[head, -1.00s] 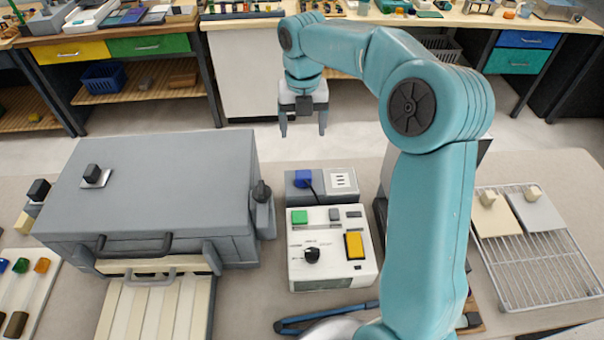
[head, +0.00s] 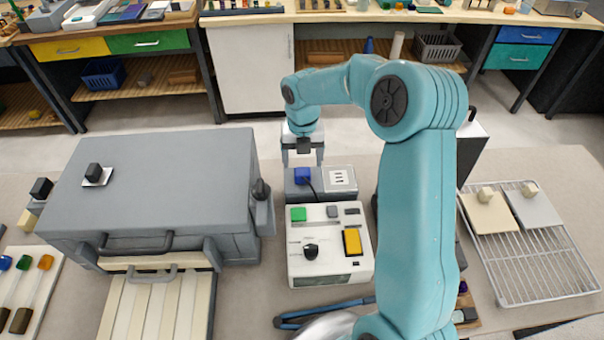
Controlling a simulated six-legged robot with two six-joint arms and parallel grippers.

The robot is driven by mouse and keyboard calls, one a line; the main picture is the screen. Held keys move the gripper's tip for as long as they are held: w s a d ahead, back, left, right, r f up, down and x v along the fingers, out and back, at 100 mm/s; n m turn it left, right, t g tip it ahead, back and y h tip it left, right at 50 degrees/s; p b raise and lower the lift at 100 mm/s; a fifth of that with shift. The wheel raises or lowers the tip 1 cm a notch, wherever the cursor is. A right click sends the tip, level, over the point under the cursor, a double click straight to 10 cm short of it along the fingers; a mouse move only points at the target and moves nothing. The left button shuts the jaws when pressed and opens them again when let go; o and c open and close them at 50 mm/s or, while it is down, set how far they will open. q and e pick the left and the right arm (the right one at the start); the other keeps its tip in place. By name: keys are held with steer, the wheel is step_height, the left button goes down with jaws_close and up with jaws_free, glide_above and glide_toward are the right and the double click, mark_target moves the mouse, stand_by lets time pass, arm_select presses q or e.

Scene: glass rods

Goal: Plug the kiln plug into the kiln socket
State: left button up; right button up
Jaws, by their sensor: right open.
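The kiln plug, a small blue block (head: 303,175) with a dark cord, sits on the left part of a grey block behind the white control box. The kiln socket (head: 341,178), a white plate with dark slots, is on the right part of the same block, and nothing is in it. My right gripper (head: 302,160) is open and points down just behind the plug. Its fingers are spread to either side, and I cannot tell how high they are above the block. My left gripper is not in view.
The grey kiln (head: 160,180) stands left of the white control box (head: 328,245), which has a black knob and coloured buttons. A wire rack (head: 535,260) with two plates is at right. Blue-handled tongs (head: 320,312) lie in front. Bare table shows behind the block.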

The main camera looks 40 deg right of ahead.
mark_target(303, 171)
steer(key=shift+s+d, duration=0.1)
steer(key=shift+d, duration=0.1)
steer(key=shift+f, duration=0.1)
steer(key=shift+a+f+p, duration=0.15)
steer(key=shift+f+p, duration=0.15)
step_height(303, 171, down, 4)
steer(key=shift+s+a+r+p, duration=0.1)
steer(key=shift+r+p, duration=0.1)
steer(key=shift+p, duration=0.45)
steer(key=shift+f, duration=0.5)
steer(key=shift+w, duration=0.2)
steer(key=shift+r, duration=0.1)
steer(key=shift+s, duration=0.15)
